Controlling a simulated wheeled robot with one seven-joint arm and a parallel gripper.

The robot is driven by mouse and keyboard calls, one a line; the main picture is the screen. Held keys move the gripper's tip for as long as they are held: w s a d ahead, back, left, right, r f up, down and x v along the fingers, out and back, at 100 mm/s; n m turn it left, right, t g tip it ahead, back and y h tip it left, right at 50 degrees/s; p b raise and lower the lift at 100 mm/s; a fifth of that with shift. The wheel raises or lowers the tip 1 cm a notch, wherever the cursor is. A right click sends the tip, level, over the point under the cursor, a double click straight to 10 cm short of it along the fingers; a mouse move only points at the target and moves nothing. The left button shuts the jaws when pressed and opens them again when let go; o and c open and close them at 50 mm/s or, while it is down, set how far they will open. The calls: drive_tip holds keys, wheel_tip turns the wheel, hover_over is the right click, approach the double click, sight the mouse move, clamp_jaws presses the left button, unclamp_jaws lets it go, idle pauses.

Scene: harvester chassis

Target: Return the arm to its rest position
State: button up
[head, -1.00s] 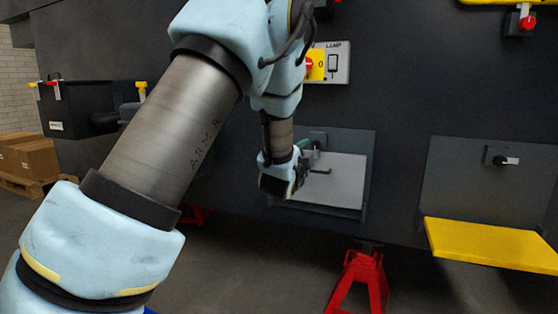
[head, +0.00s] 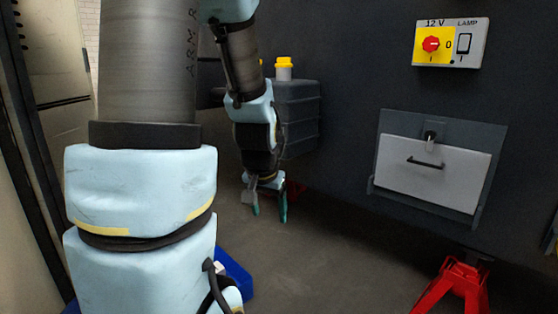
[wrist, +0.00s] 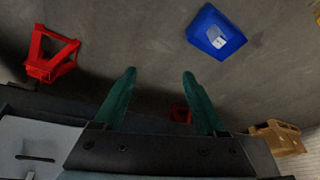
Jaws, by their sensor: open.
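My gripper (head: 267,205) hangs pointing down in the head view, left of the white drawer-like panel and in front of the dark tank. Its two green fingers are apart with nothing between them. In the wrist view my gripper (wrist: 160,95) also shows open and empty, over the grey floor. My pale blue arm fills the left part of the head view, with its elbow region cut off by the top edge.
The white panel with a handle (head: 430,176) is closed on the dark chassis wall. A lamp switch box (head: 450,43) is above it. A dark tank with a yellow cap (head: 297,115) is behind my gripper. Red stands (head: 455,287) and a blue bin (wrist: 215,32) are on the floor.

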drive_tip(key=s+a+n+g+p, duration=0.1)
drive_tip(key=s+a+n+g, duration=0.15)
drive_tip(key=s+a, duration=0.4)
wheel_tip(320, 180, up, 28)
drive_tip(key=d+p, duration=0.2)
drive_tip(key=p, duration=2.5)
drive_tip(key=shift+s+y, duration=0.3)
drive_tip(key=shift+s, duration=0.05)
